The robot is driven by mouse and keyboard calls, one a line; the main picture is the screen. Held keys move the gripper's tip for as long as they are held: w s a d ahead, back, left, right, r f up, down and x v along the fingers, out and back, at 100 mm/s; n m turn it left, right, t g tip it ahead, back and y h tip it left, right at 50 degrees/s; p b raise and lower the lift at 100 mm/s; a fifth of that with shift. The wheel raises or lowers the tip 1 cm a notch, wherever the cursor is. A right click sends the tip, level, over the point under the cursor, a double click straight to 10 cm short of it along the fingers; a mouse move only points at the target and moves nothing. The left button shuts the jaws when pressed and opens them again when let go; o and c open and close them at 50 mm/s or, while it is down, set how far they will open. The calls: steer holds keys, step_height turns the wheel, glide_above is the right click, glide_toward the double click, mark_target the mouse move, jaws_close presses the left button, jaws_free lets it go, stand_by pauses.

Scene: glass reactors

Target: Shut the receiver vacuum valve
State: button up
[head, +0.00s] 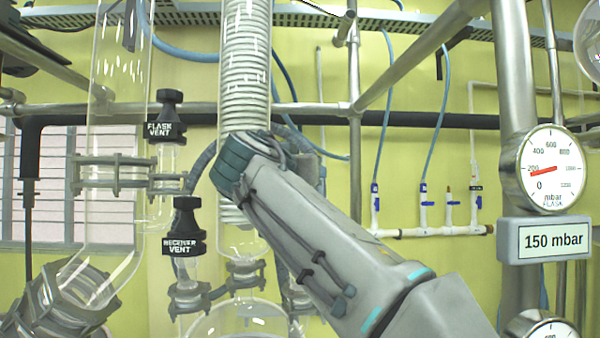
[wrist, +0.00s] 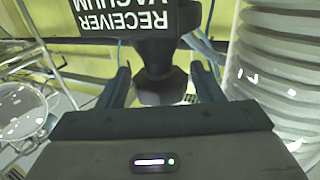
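In the wrist view the receiver vacuum valve shows as a black label block (wrist: 122,18) reading RECEIVER VACUUM upside down, with a black faceted knob (wrist: 160,88) beside it. My gripper (wrist: 160,70) has its two fingers spread, one on each side of the knob. Slivers of background show between the fingers and the knob, so it looks open and not clamped. In the head view my own arm hides the gripper and this valve.
The receiver vent valve (head: 185,228) and flask vent valve (head: 166,115) stand left of my arm. A coiled glass condenser (head: 245,65) rises behind it, close to my gripper's right in the wrist view (wrist: 285,65). The flask gauge (head: 550,170) stands above a 150 mbar display (head: 553,240).

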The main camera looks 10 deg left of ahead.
steer(key=shift+f, duration=0.1)
steer(key=shift+d+n+y+b, duration=0.1)
steer(key=shift+n+y+b, duration=0.3)
steer(key=shift+y+b, duration=0.25)
steer(key=shift+d+n+y, duration=0.1)
steer(key=shift+n+y, duration=0.6)
steer(key=shift+y, duration=0.45)
steer(key=shift+r+n+g+y+p, duration=0.15)
steer(key=shift+n+y+p, duration=0.1)
steer(key=shift+n+y, duration=0.7)
steer(key=shift+r+n+g+y+p, duration=0.15)
steer(key=shift+n+y, duration=0.4)
steer(key=shift+y, duration=0.8)
steer(key=shift+a+f+n+g+y+p, duration=0.1)
steer(key=shift+a+n+g+y+p, duration=0.1)
steer(key=shift+n+g+y+p, duration=0.3)
steer(key=shift+f+y, duration=0.1)
steer(key=shift+y, duration=0.3)
steer(key=c, duration=0.8)
steer(key=shift+o, duration=0.2)
